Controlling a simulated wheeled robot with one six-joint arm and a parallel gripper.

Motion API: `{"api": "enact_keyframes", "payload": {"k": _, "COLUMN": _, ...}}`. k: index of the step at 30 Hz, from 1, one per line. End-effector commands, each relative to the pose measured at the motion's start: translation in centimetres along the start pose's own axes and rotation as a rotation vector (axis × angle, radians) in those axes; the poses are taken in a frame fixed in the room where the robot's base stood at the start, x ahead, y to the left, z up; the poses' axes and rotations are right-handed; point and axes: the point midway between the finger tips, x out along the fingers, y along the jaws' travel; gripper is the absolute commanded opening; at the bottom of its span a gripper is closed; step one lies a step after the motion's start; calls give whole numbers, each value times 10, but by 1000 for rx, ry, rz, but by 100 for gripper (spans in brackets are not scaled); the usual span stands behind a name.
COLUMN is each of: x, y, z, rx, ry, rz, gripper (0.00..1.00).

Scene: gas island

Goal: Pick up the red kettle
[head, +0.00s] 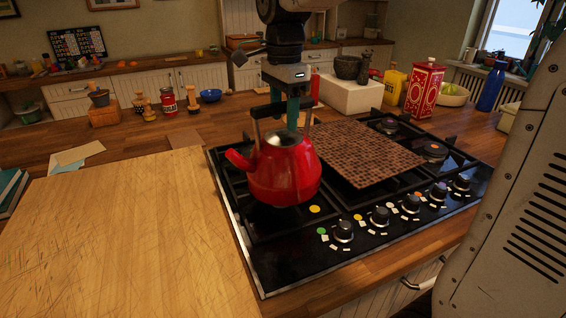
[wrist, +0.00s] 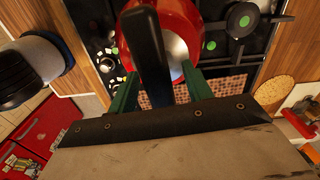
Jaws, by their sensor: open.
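The red kettle (head: 284,170) stands upright on the left part of the black gas hob (head: 262,252), its spout pointing left and its dark handle (head: 268,109) arching over the lid. My gripper (head: 293,116) hangs from above at the handle, with its fingers partly hidden behind the kettle's top. In the wrist view the red kettle (wrist: 170,30) is at the top. Its dark handle (wrist: 150,55) runs between the two green fingers of my gripper (wrist: 156,88), which are apart on either side of it. I cannot tell whether either finger touches the handle.
A brown mosaic board (head: 365,152) lies on the hob to the kettle's right. Knobs (head: 380,216) line the hob's front. A large wooden board (head: 110,235) lies bare at left. Behind stand a white block with a mortar (head: 347,68), a yellow tin (head: 395,86) and a red box (head: 424,90).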

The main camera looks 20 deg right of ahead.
Motion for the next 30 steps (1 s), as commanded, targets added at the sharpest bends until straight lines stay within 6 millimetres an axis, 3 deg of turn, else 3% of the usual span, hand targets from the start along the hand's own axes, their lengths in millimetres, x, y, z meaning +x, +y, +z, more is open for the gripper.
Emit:
{"api": "enact_keyframes", "payload": {"k": 16, "x": 4, "y": 0, "z": 0, "rx": 0, "ry": 0, "rz": 1, "gripper": 50}}
{"api": "enact_keyframes", "payload": {"k": 21, "x": 4, "y": 0, "z": 0, "rx": 0, "ry": 0, "rz": 0, "gripper": 3}}
{"api": "enact_keyframes", "payload": {"k": 30, "x": 3, "y": 0, "z": 0, "rx": 0, "ry": 0, "rz": -3, "gripper": 0}}
